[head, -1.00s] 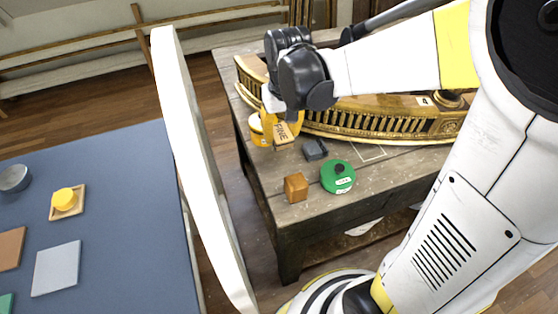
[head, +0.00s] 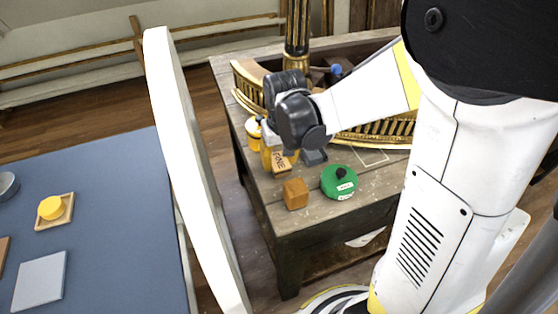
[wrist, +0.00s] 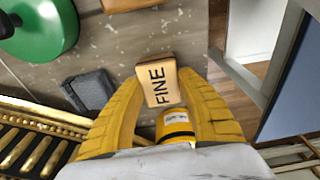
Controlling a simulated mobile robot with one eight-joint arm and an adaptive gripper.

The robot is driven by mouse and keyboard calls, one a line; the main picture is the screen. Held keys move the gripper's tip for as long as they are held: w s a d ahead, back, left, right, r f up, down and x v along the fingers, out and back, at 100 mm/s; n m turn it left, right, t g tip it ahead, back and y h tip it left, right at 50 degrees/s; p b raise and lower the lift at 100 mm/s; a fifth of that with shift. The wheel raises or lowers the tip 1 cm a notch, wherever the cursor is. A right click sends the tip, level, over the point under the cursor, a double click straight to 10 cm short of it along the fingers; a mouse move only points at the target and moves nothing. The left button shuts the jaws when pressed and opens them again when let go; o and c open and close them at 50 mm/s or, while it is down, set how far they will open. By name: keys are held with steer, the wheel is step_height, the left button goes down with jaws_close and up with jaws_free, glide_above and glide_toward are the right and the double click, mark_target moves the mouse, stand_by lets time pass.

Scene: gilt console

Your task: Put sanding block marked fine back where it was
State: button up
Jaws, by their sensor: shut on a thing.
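The wooden sanding block marked FINE (wrist: 158,82) is between my yellow fingertips, its lettered face toward the wrist camera. It shows in the head view (head: 282,164) below my wrist, partly covered. My gripper (wrist: 160,90) is shut on it above the left part of the workbench (head: 262,195). I cannot tell how high it is above the wood. A pale rectangular outline (head: 372,158) is marked on the bench to the right, in front of the gilt console piece; it looks empty.
An orange-brown cube (head: 295,194) and a green round container (head: 338,181) stand near the bench's front. A dark grey block (wrist: 88,90) lies beside my gripper. A yellow jar (wrist: 175,125) is close by. The gilt console (head: 370,135) fills the back. A white panel (head: 185,150) stands left.

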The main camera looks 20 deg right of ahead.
mark_target(281, 165)
steer(key=o, duration=1.3)
steer(key=shift+f, duration=0.1)
step_height(281, 165, up, 12)
steer(key=s+p, duration=0.2)
steer(key=p, duration=0.3)
steer(key=shift+s+r+t, duration=0.95)
steer(key=shift+s+r, duration=0.1)
steer(key=shift+s, duration=0.7)
steer(key=shift+s+r+t, duration=1)
steer(key=shift+s+r, duration=0.1)
steer(key=shift+s, duration=0.7)
steer(key=shift+s+r+t, duration=0.95)
steer(key=shift+s+r, duration=0.1)
steer(key=shift+s, duration=0.7)
